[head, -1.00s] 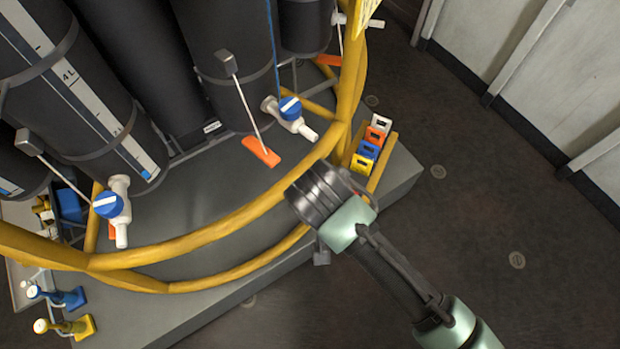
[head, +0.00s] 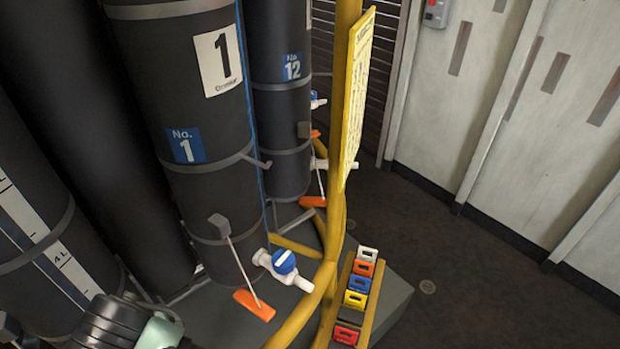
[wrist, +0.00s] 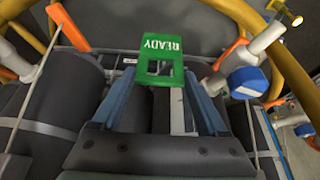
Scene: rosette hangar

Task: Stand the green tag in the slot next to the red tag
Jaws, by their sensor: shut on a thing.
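The green tag (wrist: 160,50), lettered READY, is held at the fingertips of my gripper (wrist: 160,76) in the wrist view. My gripper is shut on it, and the tag has a square opening in its lower part. In the head view only part of my wrist shows at the lower left; the fingers and the green tag are hidden there. The red tag (head: 346,334) stands at the near end of a yellow-sided rack (head: 375,311) in the head view. A dark gap (head: 351,315) lies between it and the yellow tag (head: 355,299).
Blue (head: 360,284), orange (head: 364,268) and white (head: 368,253) tags stand farther along the rack. A yellow rail (head: 334,225) and sign board (head: 356,95) rise just left of it. Valve (head: 284,262) and black cylinders fill the left. Floor is clear to the right.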

